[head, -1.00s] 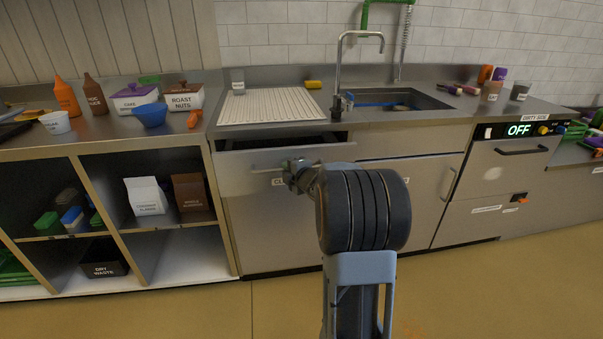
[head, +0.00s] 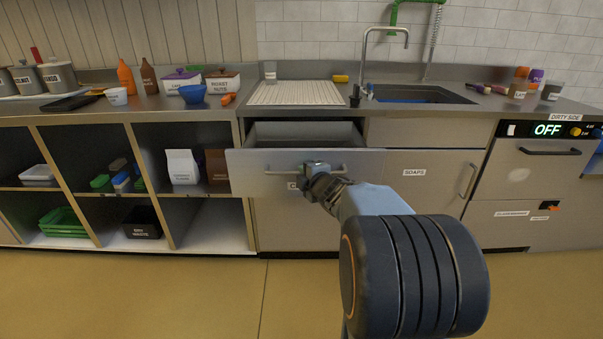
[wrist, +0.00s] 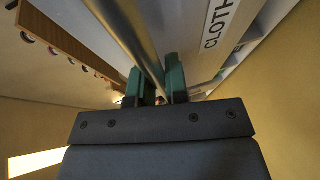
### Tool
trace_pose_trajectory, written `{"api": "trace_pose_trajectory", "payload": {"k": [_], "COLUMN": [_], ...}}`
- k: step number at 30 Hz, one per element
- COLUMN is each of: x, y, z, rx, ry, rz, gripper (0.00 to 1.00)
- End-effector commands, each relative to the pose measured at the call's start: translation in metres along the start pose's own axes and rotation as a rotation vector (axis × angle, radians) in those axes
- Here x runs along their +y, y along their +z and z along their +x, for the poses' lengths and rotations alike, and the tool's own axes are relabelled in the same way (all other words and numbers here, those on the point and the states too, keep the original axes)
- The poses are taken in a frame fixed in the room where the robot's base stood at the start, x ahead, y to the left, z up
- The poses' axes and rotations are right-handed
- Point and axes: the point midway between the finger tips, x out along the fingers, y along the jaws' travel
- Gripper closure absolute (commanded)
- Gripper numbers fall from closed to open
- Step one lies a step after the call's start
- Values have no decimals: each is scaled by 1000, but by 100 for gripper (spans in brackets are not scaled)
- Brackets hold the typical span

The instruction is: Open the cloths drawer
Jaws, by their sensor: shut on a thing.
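The cloths drawer (head: 245,169) is under the left end of the sink counter and stands pulled out, with its dark inside (head: 305,133) showing above the front. Its bar handle (head: 280,172) runs across the front. My gripper (head: 316,178) is at the handle's middle and hides most of the label. In the wrist view, the green fingers of my gripper (wrist: 158,84) are on either side of the metal handle bar (wrist: 128,32), shut on it. The label reading CLOTH (wrist: 222,18) shows beside the bar. The inside of the drawer looks empty where visible.
A soaps cupboard (head: 425,190) is to the right, then a dishwasher (head: 530,185) with an OFF display. Open shelves (head: 150,195) with tubs and bags stand to the left. A ribbed drainboard (head: 297,93) lies on the counter above. The floor (head: 200,290) in front is clear.

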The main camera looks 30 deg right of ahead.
Motion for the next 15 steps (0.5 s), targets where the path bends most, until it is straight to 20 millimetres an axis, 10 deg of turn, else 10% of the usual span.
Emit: {"api": "trace_pose_trajectory", "payload": {"k": [12, 15], "x": [0, 0], "y": [1, 1], "z": [-2, -2], "rx": [-1, -2], "ry": [1, 1], "rz": [0, 0], "gripper": [100, 78]}}
